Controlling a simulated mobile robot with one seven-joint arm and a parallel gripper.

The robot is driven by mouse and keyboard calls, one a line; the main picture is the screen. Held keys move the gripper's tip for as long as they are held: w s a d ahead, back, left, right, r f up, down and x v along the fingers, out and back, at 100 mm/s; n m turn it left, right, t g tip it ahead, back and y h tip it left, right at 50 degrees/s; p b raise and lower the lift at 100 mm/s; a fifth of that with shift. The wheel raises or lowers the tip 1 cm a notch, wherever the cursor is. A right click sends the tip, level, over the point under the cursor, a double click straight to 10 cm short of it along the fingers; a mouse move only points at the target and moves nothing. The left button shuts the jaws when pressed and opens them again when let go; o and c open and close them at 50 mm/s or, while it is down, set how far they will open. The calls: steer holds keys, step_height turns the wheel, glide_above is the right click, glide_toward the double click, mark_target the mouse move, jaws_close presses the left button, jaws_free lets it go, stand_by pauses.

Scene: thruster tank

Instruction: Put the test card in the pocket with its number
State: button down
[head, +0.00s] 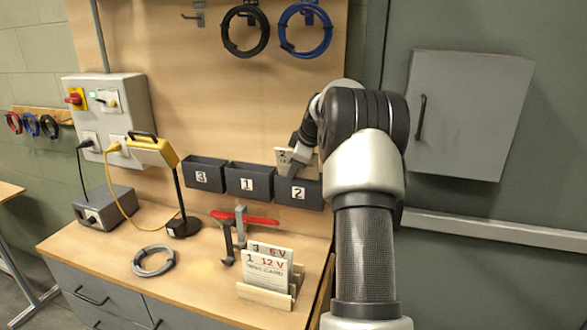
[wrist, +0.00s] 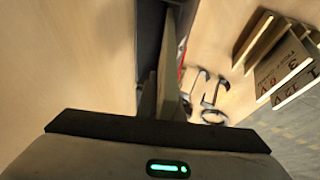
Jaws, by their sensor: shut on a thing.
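My gripper (head: 290,163) is shut on a white test card (head: 282,156) marked 2, in front of the wooden board. The card is upright, just above the left part of the dark pocket labelled 2 (head: 299,193); I cannot tell whether its lower edge is inside the rim. My arm hides part of this pocket's right side. In the wrist view the card (wrist: 170,75) shows nearly edge-on between the fingers, beside a dark pocket. Pocket 1 (head: 248,183) and pocket 3 (head: 203,175) are to the left; no card shows in them.
A wooden rack (head: 263,296) holds cards marked 3, 6 V and 1, 12 V (head: 265,268) on the bench. A yellow lamp-like device (head: 153,151) on a stand, a grey cable coil (head: 153,261) and a red-handled tool (head: 243,217) stand or lie nearby. A grey cabinet (head: 465,115) is at right.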

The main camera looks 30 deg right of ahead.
mark_target(297, 179)
steer(key=c, duration=1.8)
jaws_free()
steer(key=f, duration=0.1)
steer(key=d+f, duration=0.1)
steer(key=f, duration=0.1)
steer(key=shift+s+f, duration=0.2)
steer(key=shift+f, duration=0.05)
steer(key=shift+s, duration=0.1)
steer(key=v, duration=0.6)
steer(key=w+r+v, duration=0.1)
steer(key=v, duration=0.6)
steer(key=w+b+v, duration=0.1)
steer(key=v, duration=0.6)
steer(key=shift+w+a+r, duration=0.15)
steer(key=shift+a+r, duration=0.15)
